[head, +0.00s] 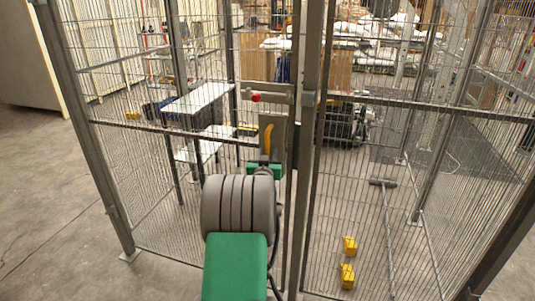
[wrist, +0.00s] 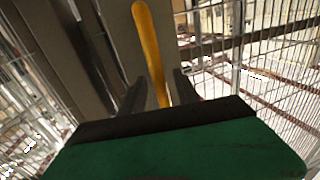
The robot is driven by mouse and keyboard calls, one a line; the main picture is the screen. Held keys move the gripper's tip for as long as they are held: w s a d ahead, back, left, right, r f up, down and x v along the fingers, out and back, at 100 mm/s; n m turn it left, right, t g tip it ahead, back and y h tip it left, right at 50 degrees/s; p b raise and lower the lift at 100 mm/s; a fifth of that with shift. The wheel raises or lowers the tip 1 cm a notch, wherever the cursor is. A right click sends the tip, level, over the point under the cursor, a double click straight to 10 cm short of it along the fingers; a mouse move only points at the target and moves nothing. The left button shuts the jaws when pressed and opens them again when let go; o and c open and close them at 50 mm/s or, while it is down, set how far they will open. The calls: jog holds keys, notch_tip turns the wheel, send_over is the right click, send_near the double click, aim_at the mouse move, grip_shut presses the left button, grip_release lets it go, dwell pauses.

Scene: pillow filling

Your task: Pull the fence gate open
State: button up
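The fence gate (head: 170,128) is a wire-mesh panel in a grey metal frame. It appears closed, with its right edge close against the post (head: 309,110). A curved yellow handle (head: 268,138) sits on a grey plate near that edge. The handle also shows in the wrist view (wrist: 148,40), running down between my two dark fingers. My gripper (wrist: 157,88) is open around the handle, with a narrow gap visible on each side. In the head view my gripper (head: 264,162) is just below the handle, partly hidden by my arm.
A red knob (head: 256,97) sits on a bar above the handle. Inside the fence are a table (head: 197,98), yellow blocks (head: 348,273) on the floor, and a T-shaped pole (head: 387,225). Grey floor (head: 50,210) outside at the left is clear.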

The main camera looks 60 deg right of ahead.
grip_shut()
dwell(1.4)
